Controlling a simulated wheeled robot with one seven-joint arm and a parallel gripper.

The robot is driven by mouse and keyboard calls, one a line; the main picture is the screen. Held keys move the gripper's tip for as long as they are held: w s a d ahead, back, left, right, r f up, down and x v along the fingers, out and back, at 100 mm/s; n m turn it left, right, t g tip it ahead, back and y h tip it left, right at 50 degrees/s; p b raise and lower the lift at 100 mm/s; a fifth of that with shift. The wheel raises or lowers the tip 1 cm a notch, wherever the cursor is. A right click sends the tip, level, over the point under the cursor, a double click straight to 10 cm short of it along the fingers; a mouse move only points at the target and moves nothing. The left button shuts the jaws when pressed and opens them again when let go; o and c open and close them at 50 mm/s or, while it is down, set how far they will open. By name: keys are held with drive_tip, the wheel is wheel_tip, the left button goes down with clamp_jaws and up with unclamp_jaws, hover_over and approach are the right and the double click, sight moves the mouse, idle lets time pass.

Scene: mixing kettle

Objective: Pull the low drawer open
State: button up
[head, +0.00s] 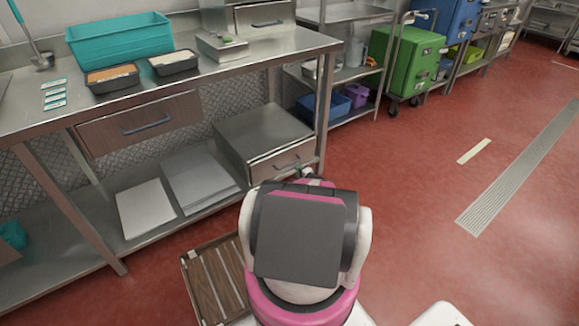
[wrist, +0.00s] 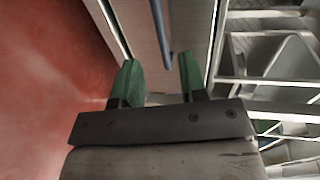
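The low drawer has a wooden front (head: 270,168) and sits in a grey metal cabinet (head: 258,130) on the table's lower shelf. Its front looks flush with the cabinet. My gripper (head: 304,171) is at the right end of this front, partly hidden by my arm. In the wrist view my gripper (wrist: 159,60) has two green fingers spread apart. The drawer's grey-blue bar handle (wrist: 161,30) lines up with the gap between them, and a space shows on each side of it. I cannot tell how deep the handle lies between the fingers.
The table leg (head: 322,115) stands close to the right of the drawer. An upper drawer (head: 140,122) hangs under the tabletop. A tray with wooden slats (head: 218,280) is left of my arm. Red floor (head: 420,170) is clear to the right.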

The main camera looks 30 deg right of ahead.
drive_tip(key=x, duration=0.9)
drive_tip(key=shift+w+a, duration=0.1)
drive_tip(key=shift+w, duration=0.1)
clamp_jaws()
